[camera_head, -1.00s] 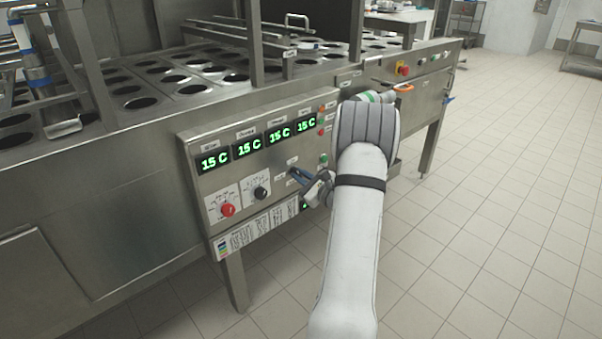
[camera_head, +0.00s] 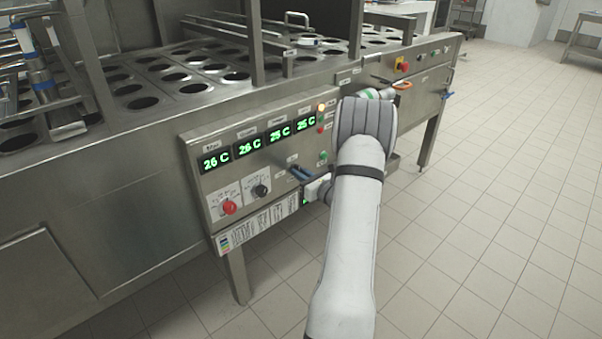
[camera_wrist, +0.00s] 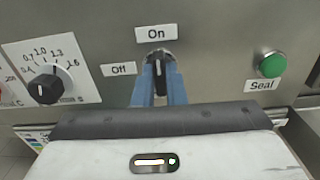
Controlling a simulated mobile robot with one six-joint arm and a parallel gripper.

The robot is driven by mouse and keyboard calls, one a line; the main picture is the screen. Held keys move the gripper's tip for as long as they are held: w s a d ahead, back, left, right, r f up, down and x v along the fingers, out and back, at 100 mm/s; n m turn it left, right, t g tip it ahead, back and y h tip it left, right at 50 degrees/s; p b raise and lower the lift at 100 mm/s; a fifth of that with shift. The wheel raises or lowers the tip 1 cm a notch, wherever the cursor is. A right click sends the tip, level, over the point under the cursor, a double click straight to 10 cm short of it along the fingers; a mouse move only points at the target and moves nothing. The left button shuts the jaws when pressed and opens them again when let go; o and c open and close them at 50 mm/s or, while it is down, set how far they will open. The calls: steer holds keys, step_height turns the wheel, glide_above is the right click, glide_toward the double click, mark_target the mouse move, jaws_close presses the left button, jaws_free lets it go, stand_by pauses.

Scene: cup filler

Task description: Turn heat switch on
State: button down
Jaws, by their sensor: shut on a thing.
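The heat switch (camera_wrist: 159,72) is a black knob on the steel control panel, with an "On" label (camera_wrist: 156,34) above it and an "Off" label (camera_wrist: 119,69) to its left. Its pointer stands upright toward "On". My gripper (camera_wrist: 159,88) has its two blue fingers shut on the switch, one on each side. In the head view my gripper (camera_head: 296,170) is at the panel, and its fingers hide the switch.
A green "Seal" button (camera_wrist: 272,65) is right of the switch. A black dial (camera_wrist: 44,88) is to its left, and a red knob (camera_head: 229,207) is farther left on the panel. Tiled floor (camera_head: 480,200) in front of the machine is clear.

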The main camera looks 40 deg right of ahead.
steer(key=shift+f, duration=0.1)
steer(key=c, duration=1.5)
jaws_free()
steer(key=s, duration=0.5)
steer(key=s+p, duration=0.1)
steer(key=s, duration=0.1)
steer(key=shift+s+d, duration=0.3)
steer(key=shift+s, duration=0.1)
